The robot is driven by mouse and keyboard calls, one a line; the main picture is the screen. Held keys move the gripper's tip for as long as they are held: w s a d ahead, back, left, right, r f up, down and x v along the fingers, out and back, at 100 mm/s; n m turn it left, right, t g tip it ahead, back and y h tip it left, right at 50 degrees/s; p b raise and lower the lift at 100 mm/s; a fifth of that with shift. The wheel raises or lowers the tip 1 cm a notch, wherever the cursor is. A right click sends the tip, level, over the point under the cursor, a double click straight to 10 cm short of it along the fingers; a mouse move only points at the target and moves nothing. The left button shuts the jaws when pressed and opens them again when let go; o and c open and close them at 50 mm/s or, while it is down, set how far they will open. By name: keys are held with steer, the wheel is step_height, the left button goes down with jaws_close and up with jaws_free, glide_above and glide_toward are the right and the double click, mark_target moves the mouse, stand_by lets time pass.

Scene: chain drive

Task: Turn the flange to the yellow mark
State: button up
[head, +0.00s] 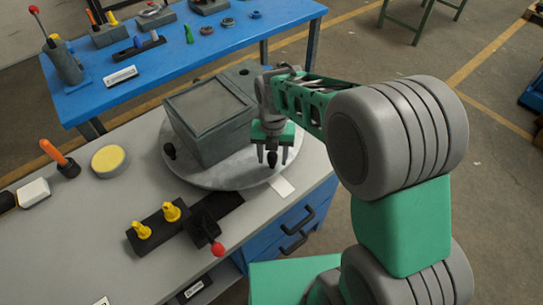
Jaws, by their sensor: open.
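The flange seems to be the grey round disc (215,181) lying flat on the workbench, with a dark grey square housing (211,124) on top. A black knob (170,150) stands at its left edge. My gripper (272,154) points down over the disc's right side, its fingers apart. A dark peg (272,160) shows between the fingertips; I cannot tell whether they touch it. A white tag (282,186) lies at the disc's right front edge. I make out no clear yellow mark on the disc; part of its far side is hidden by the housing and my arm.
A yellow round pad (108,160) and an orange-handled tool (58,157) lie left on the bench. A black block with yellow knobs (157,227) and a red-tipped lever (213,238) stand in front of the disc. A blue table (180,62) with tools is behind.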

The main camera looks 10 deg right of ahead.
step_height(320, 180, up, 8)
steer(key=shift+f+b, duration=0.15)
steer(key=shift+b, duration=0.3)
steer(key=shift+d, duration=0.1)
steer(key=s+d+r+m+t, duration=0.1)
steer(key=s+d+m, duration=0.3)
steer(key=m, duration=1.2)
steer(key=s+d+r+m+t, duration=0.1)
steer(key=s+d+m, duration=0.4)
steer(key=m, duration=1.2)
steer(key=s+t, duration=0.1)
steer(key=s, duration=0.2)
steer(key=shift+d+r+m+t, duration=0.25)
steer(key=shift+r+m+t, duration=0.05)
steer(key=shift+r, duration=0.1)
